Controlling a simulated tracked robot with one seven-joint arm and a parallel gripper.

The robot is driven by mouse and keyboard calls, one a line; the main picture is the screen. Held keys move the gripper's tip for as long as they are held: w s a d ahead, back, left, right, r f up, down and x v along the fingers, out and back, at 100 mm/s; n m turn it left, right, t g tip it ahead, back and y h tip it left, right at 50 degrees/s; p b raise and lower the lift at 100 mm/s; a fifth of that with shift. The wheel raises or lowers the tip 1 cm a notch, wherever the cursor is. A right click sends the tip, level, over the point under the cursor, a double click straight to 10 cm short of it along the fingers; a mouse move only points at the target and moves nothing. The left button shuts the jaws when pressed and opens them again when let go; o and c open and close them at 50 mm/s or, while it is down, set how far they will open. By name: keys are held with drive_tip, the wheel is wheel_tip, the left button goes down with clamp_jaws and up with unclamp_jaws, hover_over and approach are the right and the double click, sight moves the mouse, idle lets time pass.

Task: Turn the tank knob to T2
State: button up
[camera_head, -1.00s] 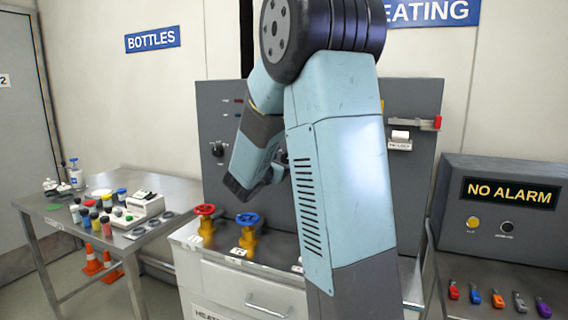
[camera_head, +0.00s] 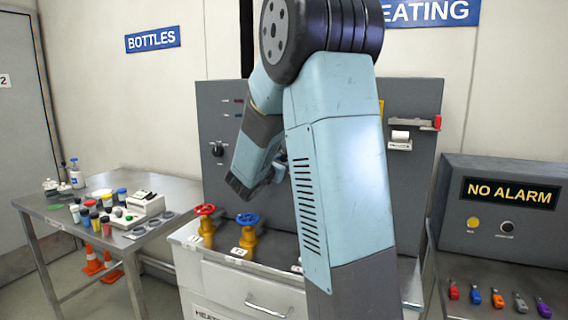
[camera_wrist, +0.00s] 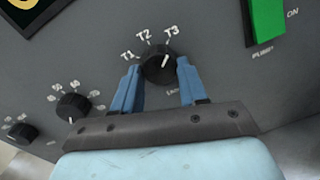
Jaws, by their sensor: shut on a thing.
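The tank knob (camera_wrist: 158,66) is round and black, with a white pointer line, on a grey panel in the wrist view. The labels T1, T2 and T3 arc above it from left to right. The white line leans up and slightly right, roughly toward T3. My gripper (camera_wrist: 158,70) has one blue finger on each side of the knob and is shut on it. The fingers partly cover the knob's sides. In the head view my arm hides the knob and most of my gripper.
A green pump switch (camera_wrist: 267,22) is to the right of the knob, and two smaller black knobs (camera_wrist: 73,107) are to the lower left. In the head view, red (camera_head: 204,210) and blue (camera_head: 247,219) valve wheels stand below my wrist. A bottle table (camera_head: 175,190) is left, an alarm box (camera_head: 480,235) right.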

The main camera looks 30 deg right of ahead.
drive_tip(key=shift+d, duration=0.1)
drive_tip(key=shift+n, duration=0.3)
drive_tip(key=n, duration=0.4)
drive_tip(key=shift+n, duration=0.3)
drive_tip(key=n, duration=0.4)
drive_tip(key=shift+n+t, duration=0.3)
drive_tip(key=shift+n, duration=0.1)
drive_tip(key=shift+n, duration=0.3)
drive_tip(key=o, duration=0.7)
drive_tip(key=shift+a, duration=0.25)
drive_tip(key=o, duration=0.4)
drive_tip(key=shift+d, duration=0.2)
drive_tip(key=shift+c, duration=0.2)
drive_tip(key=shift+s, duration=0.1)
